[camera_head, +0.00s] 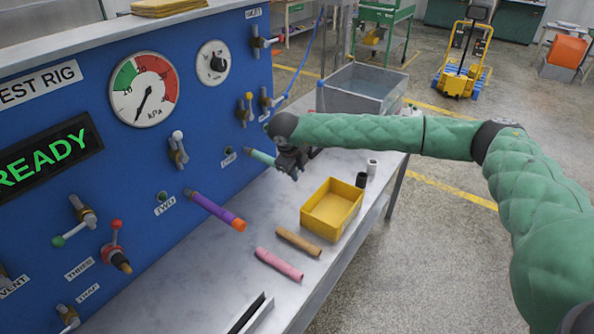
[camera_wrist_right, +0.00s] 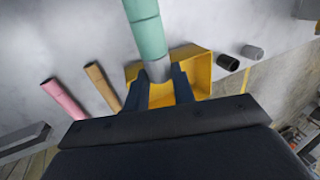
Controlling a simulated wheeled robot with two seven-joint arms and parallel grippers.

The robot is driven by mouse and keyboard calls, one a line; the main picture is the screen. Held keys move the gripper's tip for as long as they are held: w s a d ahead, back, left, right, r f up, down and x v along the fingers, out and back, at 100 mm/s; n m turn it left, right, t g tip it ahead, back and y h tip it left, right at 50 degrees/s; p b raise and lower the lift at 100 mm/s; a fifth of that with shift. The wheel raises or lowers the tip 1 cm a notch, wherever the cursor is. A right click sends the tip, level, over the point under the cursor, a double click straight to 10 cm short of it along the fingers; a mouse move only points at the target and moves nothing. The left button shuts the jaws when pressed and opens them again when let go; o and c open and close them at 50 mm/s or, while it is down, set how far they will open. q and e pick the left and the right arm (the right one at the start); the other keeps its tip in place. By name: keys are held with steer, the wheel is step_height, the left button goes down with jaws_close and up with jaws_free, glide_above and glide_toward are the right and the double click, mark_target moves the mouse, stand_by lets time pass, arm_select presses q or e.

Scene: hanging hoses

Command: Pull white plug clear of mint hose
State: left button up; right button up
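The mint hose (camera_head: 262,157) sticks out from the blue panel in the head view. In the right wrist view the mint hose (camera_wrist_right: 146,30) comes down from the top, with a pale grey-white plug (camera_wrist_right: 157,72) in its free end. My right gripper (camera_head: 287,166) is at that end and hides the plug in the head view. In the wrist view the right gripper's dark fingers (camera_wrist_right: 161,78) lie along both sides of the plug and appear shut on it. The plug is still in line with the hose. My left gripper is in neither view.
A yellow bin (camera_head: 332,208) stands on the bench below the right gripper. A black cap (camera_head: 361,180) and a white cap (camera_head: 372,167) stand beside it. Tan (camera_head: 299,241) and pink (camera_head: 279,264) tubes lie nearby. A purple hose with an orange end (camera_head: 216,211) juts from the panel.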

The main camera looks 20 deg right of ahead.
steer(key=shift+s+d+b, duration=0.5)
steer(key=shift+s, duration=0.1)
stand_by(1.1)
steer(key=shift+s+d+b, duration=0.35)
steer(key=shift+s+d, duration=0.3)
steer(key=shift+s, duration=0.2)
steer(key=shift+s+d+b, duration=0.35)
steer(key=shift+s+d, duration=0.25)
steer(key=shift+s, duration=0.2)
steer(key=shift+s+d, duration=0.1)
steer(key=shift+s+d+r, duration=0.45)
steer(key=shift+s+r, duration=0.15)
steer(key=shift+r, duration=0.15)
steer(key=shift+s+d+r, duration=0.4)
steer(key=shift+s+r, duration=0.15)
steer(key=shift+r, duration=0.2)
